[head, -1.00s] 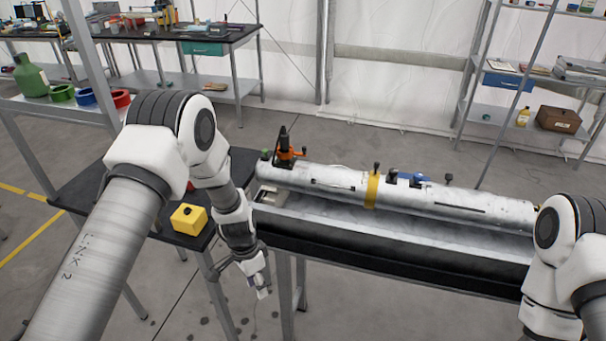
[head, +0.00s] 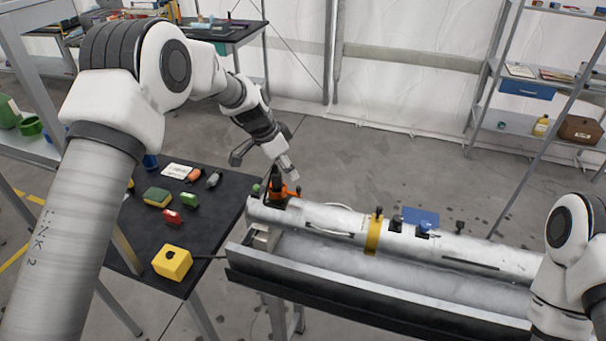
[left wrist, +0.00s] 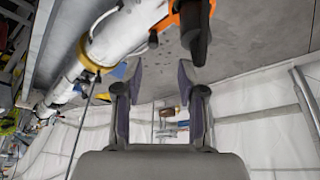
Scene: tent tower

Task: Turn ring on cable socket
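A black upright connector (head: 276,180) with an orange ring-like part (head: 288,194) at its foot stands on the left end of the long metal tube (head: 330,218). I take this to be the cable socket with its ring. My left gripper (head: 289,172) is just above and beside it at the far side. In the left wrist view, the gripper (left wrist: 160,78) has its fingers apart with nothing between them. There the black connector (left wrist: 195,30) and orange part (left wrist: 168,22) lie beyond the right fingertip, apart from it. My right arm shows at the right edge; its gripper does not.
The tube rests over a long metal trough (head: 350,280) and carries a yellow band (head: 374,234) and black knobs. A black table (head: 135,225) at left holds a yellow block (head: 172,262) and several small items. Shelves (head: 520,115) stand at back right.

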